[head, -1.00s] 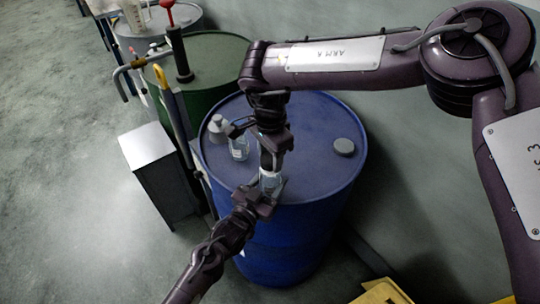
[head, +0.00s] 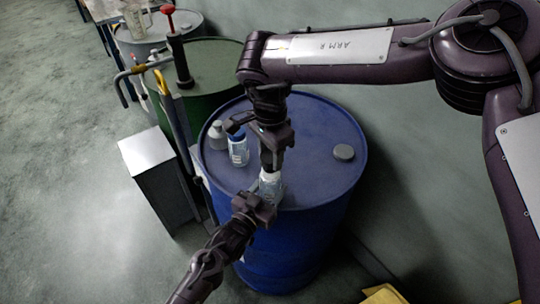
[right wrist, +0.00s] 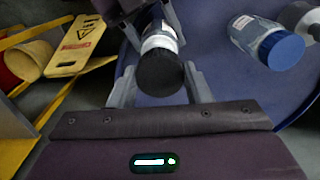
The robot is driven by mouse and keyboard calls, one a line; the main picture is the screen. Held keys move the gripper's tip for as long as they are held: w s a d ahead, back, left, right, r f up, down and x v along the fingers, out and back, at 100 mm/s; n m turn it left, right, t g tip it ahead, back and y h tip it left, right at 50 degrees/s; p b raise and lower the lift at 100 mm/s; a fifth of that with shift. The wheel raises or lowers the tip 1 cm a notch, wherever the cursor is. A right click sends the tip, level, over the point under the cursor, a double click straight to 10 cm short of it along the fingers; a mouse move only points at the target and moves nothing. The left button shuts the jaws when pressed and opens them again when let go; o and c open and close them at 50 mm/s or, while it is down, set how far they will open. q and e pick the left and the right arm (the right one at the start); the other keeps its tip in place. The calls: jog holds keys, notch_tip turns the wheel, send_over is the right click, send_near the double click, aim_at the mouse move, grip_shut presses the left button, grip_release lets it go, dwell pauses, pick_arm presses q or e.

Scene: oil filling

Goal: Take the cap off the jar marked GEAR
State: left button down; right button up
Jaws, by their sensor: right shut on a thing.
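A small clear and white jar (head: 268,184) with a black cap is at the front of the blue drum's top. Its marking is not readable. My left gripper (head: 264,200) is around the jar's body and looks shut on it. My right gripper (head: 270,165) comes from above and is shut on the black cap (right wrist: 160,72), one finger on each side in the right wrist view. The cap looks seated on the jar, in line with its body (right wrist: 160,36). The exact seam is hard to see.
The blue drum's top (head: 310,150) also bears a blue-capped jar (head: 238,152), a grey bottle (head: 217,135) and a grey bung (head: 344,152). A green drum (head: 215,65) with a pump stands behind. A yellow warning sign (right wrist: 80,42) shows in the right wrist view.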

jog(key=shift+s+r, duration=0.1)
jog(key=shift+r, duration=1.35)
pick_arm(q)
jog(key=c, duration=0.5)
grip_release()
